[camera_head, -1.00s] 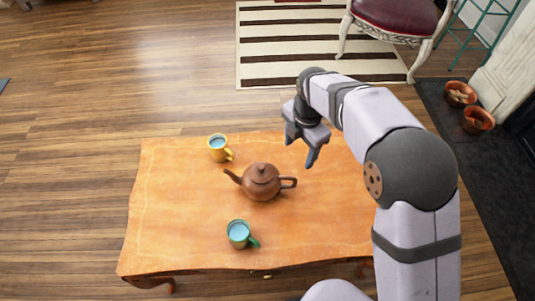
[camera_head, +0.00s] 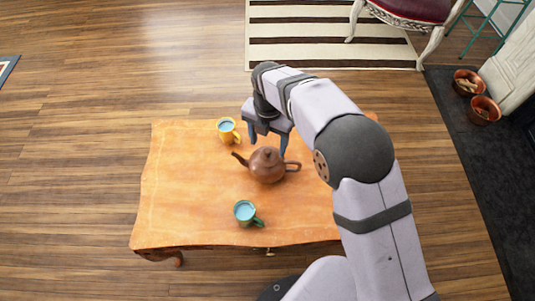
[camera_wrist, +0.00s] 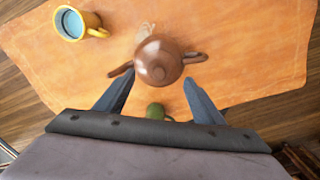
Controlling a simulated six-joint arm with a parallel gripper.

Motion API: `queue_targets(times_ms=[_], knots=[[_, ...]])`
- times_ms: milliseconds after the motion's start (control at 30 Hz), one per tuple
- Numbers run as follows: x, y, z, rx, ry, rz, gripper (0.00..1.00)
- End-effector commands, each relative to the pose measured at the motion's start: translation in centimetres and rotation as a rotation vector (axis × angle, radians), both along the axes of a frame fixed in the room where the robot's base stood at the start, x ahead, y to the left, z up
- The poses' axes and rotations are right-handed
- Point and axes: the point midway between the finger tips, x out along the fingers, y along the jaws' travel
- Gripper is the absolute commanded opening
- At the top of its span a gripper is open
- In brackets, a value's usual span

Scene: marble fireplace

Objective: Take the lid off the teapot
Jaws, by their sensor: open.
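A brown teapot (camera_head: 267,166) stands upright on the orange wooden table (camera_head: 190,190), spout to the left and handle to the right. Its domed lid (camera_head: 267,153) with a small knob sits on top. In the wrist view the teapot (camera_wrist: 158,60) is seen from above, with the lid knob (camera_wrist: 158,73) facing the camera. My gripper (camera_head: 267,146) is open and empty, above and just behind the teapot in the head view. In the wrist view its two fingers are spread below the teapot body, apart from it.
A yellow mug (camera_head: 228,131) with blue contents stands at the back left of the teapot. A green mug (camera_head: 245,213) stands in front, partly hidden in the wrist view (camera_wrist: 155,110). The table's left part is clear. Two copper pots (camera_head: 483,109) are far right.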

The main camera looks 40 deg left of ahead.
Motion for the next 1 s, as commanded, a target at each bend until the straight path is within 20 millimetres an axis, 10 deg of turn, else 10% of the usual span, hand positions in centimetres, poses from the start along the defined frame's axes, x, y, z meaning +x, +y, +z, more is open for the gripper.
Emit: queue_targets(times_ms=[700, 833, 1000], knots=[[-0.1, 0.1, -4.9, 0.0, 0.0, -0.001, 0.62], [-0.1, 0.1, -4.9, 0.0, 0.0, -0.001, 0.34], [-0.1, 0.1, -4.8, 0.0, 0.0, -0.001, 0.32]])
